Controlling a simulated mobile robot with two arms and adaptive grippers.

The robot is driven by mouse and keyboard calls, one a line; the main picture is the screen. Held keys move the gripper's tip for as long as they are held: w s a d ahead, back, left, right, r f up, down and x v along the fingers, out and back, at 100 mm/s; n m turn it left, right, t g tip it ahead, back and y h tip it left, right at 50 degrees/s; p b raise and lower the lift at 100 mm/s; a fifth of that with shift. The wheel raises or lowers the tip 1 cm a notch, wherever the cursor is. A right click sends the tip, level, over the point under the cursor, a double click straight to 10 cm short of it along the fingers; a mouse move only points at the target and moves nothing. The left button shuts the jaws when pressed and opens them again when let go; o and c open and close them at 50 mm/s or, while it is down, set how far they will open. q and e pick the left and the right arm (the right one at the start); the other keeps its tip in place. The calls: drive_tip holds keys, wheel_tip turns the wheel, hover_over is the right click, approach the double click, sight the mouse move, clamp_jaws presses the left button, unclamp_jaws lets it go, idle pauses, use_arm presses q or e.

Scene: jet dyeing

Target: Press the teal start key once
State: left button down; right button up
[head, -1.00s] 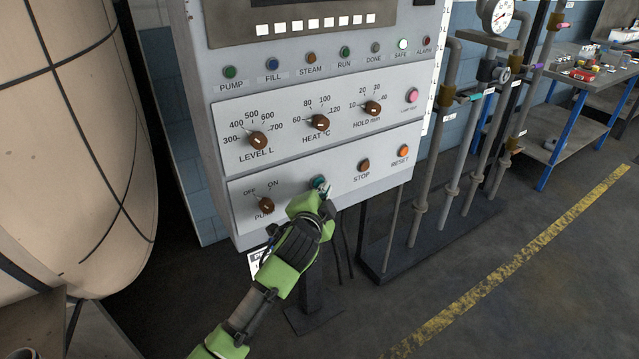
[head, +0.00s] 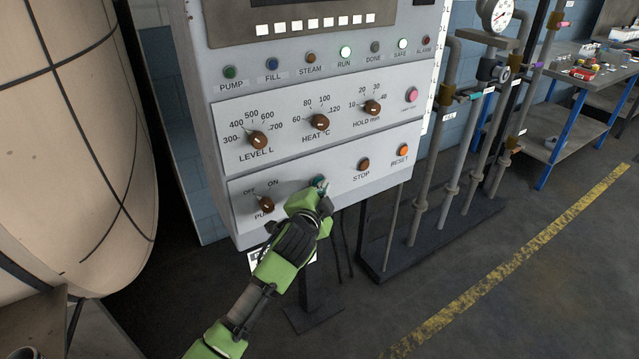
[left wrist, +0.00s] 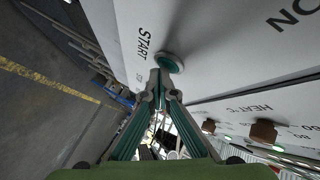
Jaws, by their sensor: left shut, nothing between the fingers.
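The RUN lamp (head: 345,52) is lit. My right gripper is not in view.
Vertical pipes (head: 425,170) stand right of the cabinet. A large beige vessel (head: 75,140) is at the left.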

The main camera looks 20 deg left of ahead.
use_arm(q)
drive_tip(key=shift+a, duration=0.1)
idle(0.3)
drive_tip(key=shift+s+d+p, duration=0.3)
drive_tip(key=shift+s+d, duration=0.2)
drive_tip(key=shift+d, duration=0.15)
drive_tip(key=shift+d, duration=0.15)
drive_tip(key=shift+s+d+p, duration=0.5)
drive_tip(key=shift+s+d, duration=1.05)
drive_tip(key=shift+d, duration=0.3)
